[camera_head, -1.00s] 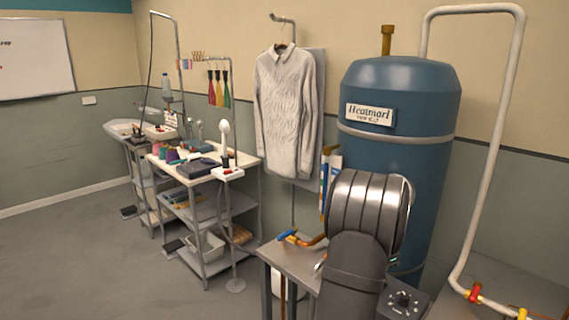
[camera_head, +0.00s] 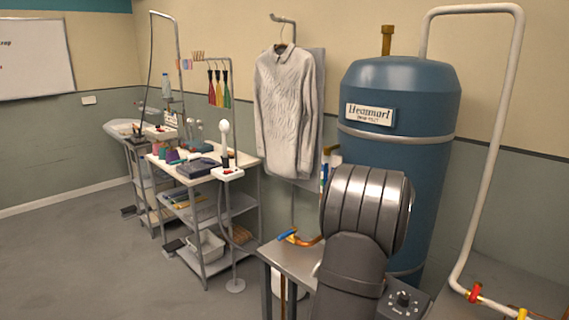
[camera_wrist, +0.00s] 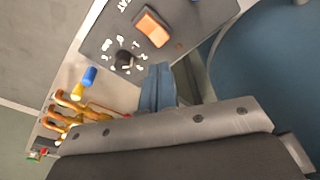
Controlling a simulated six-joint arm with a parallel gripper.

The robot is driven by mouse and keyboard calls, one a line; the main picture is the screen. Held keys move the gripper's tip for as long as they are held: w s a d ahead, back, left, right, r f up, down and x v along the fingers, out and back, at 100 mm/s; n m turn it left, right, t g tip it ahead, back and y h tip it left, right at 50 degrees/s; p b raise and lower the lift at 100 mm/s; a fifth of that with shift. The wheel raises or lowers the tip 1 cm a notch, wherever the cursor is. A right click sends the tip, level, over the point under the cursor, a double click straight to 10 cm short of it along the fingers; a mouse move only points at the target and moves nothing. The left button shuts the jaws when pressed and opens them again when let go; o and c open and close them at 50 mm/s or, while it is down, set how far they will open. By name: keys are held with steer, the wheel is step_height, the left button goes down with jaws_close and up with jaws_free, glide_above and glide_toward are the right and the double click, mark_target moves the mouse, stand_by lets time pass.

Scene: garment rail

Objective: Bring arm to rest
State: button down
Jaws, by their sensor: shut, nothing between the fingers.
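My gripper shows in the wrist view (camera_wrist: 158,88), with its two blue-grey fingers together and nothing between them. It points toward a dark control panel (camera_wrist: 104,42) with a black knob and an orange switch. In the head view my arm's grey segmented links stand in front of the blue tank, and the gripper itself is hidden behind them. I cannot tell whether the fingers touch the panel.
A large blue tank (camera_head: 392,170) stands behind my arm. A metal table (camera_head: 285,262) carries copper pipes with a blue-handled valve (camera_head: 288,234). A cart (camera_head: 243,160) stands left. The floor at left is clear.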

steer(key=shift+f, duration=3.5)
steer(key=shift+r, duration=4.3)
steer(key=d+f+t+h, duration=0.1)
steer(key=d, duration=0.7)
steer(key=shift+d+t, duration=0.2)
steer(key=shift+t, duration=0.1)
steer(key=shift+w+f, duration=0.1)
